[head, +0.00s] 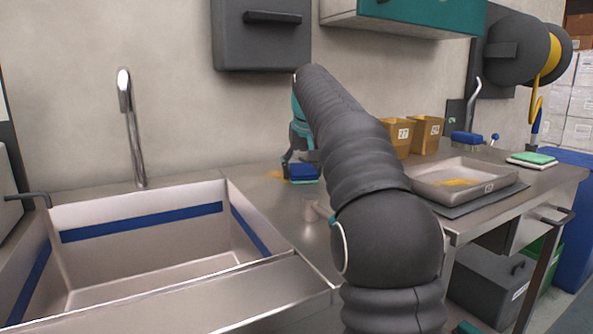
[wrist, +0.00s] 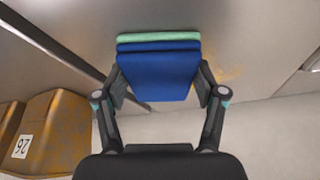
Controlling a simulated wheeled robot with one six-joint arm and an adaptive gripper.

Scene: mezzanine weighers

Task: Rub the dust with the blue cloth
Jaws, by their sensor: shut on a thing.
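The blue cloth (head: 305,173) is a folded pad at the back of the steel counter, right of the sink. In the wrist view the blue cloth (wrist: 158,72) shows a green layer along its far edge. My gripper (wrist: 160,88) is shut on it, one finger at each side. In the head view my gripper (head: 301,160) is partly hidden behind my arm. Yellow dust (head: 277,174) lies on the counter just left of the cloth; the wrist view shows dust (wrist: 232,74) beside the cloth's right side. Whether the cloth covers some dust is hidden.
The sink (head: 150,240) and tap (head: 130,125) are at left. Brown boxes (head: 427,134) stand behind a steel tray (head: 480,168) with yellow powder (head: 455,182). A green-and-white pad (head: 533,158) lies far right. A grey cabinet (head: 262,40) hangs above.

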